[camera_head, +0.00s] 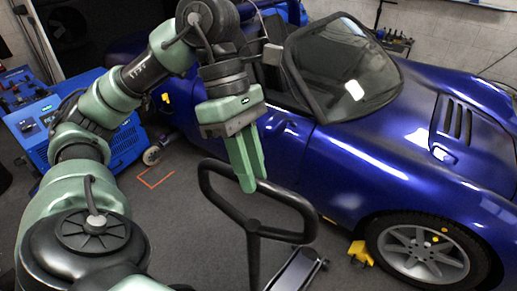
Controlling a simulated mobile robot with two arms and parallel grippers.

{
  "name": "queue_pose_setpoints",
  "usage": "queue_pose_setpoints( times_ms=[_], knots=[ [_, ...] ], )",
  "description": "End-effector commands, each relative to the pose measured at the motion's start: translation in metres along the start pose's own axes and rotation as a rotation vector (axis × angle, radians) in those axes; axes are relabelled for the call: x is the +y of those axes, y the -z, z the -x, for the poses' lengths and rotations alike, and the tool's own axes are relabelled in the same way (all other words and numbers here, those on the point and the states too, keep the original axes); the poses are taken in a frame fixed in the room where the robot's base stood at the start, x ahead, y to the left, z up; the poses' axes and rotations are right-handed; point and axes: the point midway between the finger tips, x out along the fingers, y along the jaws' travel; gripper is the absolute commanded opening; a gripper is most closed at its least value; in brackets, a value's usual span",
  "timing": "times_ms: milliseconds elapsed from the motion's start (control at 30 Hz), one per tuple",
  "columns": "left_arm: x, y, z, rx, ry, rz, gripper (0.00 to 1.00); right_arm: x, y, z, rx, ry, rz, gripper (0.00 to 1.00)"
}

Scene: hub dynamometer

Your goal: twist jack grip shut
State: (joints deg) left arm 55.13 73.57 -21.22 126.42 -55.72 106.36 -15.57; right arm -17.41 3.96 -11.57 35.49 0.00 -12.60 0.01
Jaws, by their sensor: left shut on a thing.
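The jack grip (294,235) is a black rounded loop handle on an upright black shaft, in the lower middle of the head view. My left gripper (249,186), with green fingers, points down at the far bar of the loop and is shut on it. The fingers hide part of that bar. The low jack body (298,270) lies on the floor to the right of the shaft, partly cut off by the bottom edge. My right gripper is not in view.
A blue sports car (385,155) fills the right side, close beyond the grip. A yellow chock (360,253) sits by its front wheel (423,250). A blue machine (40,125) stands at left. Grey floor (185,225) left of the grip is open, with an orange marking (155,182).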

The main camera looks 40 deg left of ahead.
Motion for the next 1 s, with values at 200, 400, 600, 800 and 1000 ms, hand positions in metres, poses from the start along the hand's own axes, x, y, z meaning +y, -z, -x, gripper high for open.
queue_pose_setpoints(
  times_ms=[200, 400, 600, 800, 1000],
  knots=[
    [-0.004, 0.003, 0.000, 0.011, 0.035, -0.074, 0.00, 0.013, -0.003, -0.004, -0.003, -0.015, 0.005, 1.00],
    [-0.004, 0.004, 0.000, 0.016, 0.046, -0.099, 0.00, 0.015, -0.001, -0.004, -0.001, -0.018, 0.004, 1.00],
    [-0.004, 0.004, 0.000, 0.018, 0.048, -0.105, 0.00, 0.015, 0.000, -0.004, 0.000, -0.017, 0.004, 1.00],
    [-0.004, 0.004, 0.000, 0.018, 0.048, -0.105, 0.00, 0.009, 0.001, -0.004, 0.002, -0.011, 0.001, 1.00],
    [-0.004, 0.005, 0.000, 0.019, 0.046, -0.103, 0.42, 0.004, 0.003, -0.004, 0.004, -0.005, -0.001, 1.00]
  ],
)
